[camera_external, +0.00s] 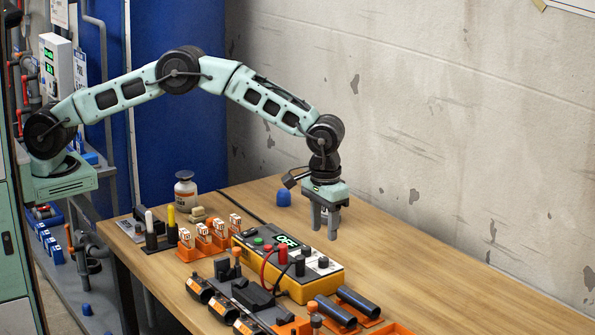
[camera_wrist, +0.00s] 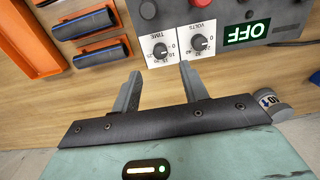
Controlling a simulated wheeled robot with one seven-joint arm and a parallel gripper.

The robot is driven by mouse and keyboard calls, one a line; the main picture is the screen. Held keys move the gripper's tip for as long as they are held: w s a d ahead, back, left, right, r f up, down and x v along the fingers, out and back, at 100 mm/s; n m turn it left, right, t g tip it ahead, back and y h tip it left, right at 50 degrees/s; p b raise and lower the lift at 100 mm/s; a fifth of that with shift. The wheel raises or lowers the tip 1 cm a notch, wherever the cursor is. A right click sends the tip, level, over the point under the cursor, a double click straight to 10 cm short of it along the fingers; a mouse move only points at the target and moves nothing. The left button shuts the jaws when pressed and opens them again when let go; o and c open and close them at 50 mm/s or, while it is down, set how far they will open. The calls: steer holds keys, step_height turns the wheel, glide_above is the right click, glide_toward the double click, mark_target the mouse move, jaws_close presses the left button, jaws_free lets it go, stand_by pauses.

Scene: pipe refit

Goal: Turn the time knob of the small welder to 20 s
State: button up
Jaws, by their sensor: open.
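The small welder (camera_external: 325,287) is a grey-topped, yellow-orange box on the bench; its green display (camera_external: 287,240) reads OFF. In the wrist view its panel shows upside down at the top, with the OFF display (camera_wrist: 246,31) at right. The black time knob (camera_wrist: 160,50) sits on a white dial marked TIME; its exact pointer setting is too small to tell. The similar volts knob (camera_wrist: 199,43) is beside it, to the right. My gripper (camera_external: 325,222) is open and empty, above the bench near the welder's back side. In the wrist view its fingertips (camera_wrist: 160,75) are apart, short of the time knob.
Dark pipes (camera_external: 360,306) lie in orange holders right of the welder, with more tooling in front. Red and black plugs with leads stand on the welder. A blue cap (camera_external: 284,198) and a white bottle (camera_external: 186,190) stand farther back.

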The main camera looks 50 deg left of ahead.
mark_target(323, 258)
step_height(323, 258, down, 8)
steer(key=shift+r+p, duration=0.2)
steer(key=shift+p, duration=0.45)
jaws_close()
